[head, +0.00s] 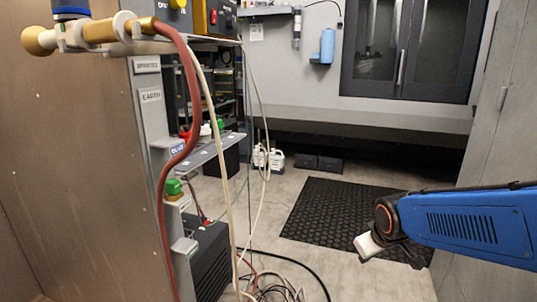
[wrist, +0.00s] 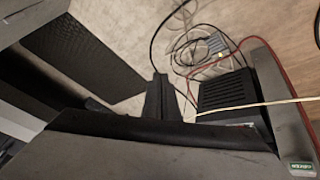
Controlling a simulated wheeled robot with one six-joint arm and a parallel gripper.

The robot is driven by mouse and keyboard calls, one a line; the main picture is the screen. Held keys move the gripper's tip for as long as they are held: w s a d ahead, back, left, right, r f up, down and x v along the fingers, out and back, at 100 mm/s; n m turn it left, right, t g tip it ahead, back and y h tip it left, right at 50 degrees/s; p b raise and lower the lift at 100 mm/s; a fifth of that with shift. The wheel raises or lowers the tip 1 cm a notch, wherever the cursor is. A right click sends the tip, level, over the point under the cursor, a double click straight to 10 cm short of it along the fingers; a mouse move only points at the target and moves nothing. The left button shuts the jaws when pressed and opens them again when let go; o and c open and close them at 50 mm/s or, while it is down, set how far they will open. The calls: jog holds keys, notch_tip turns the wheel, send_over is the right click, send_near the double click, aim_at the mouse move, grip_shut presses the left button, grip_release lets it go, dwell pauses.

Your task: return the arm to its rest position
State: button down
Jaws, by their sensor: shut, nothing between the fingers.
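My blue arm (head: 470,228) reaches in from the right edge of the head view, with an orange-ringed dark joint (head: 388,218) at its end. A small white block-like part (head: 368,246) shows just below that joint; I cannot tell what it is. In the wrist view my gripper (wrist: 160,88) shows as dark fingers close together, shut and empty. They point over the floor, apart from everything around. The gripper's fingers are not clearly visible in the head view.
A black rubber mat (head: 330,215) lies on the floor. The equipment stand (head: 150,110) on the left carries a red hose (head: 190,100) and pale cables. Loose cables (wrist: 195,50) lie near a black box (wrist: 222,92). A grey wall panel (head: 490,110) stands close at right.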

jog(key=s+d+r+m, duration=0.1)
jog(key=s+r+m, duration=0.1)
jog(key=s, duration=0.8)
jog(key=s+d+r+m+g, duration=0.1)
jog(key=s+r+m, duration=0.1)
jog(key=s, duration=0.8)
jog(key=shift+s, duration=0.15)
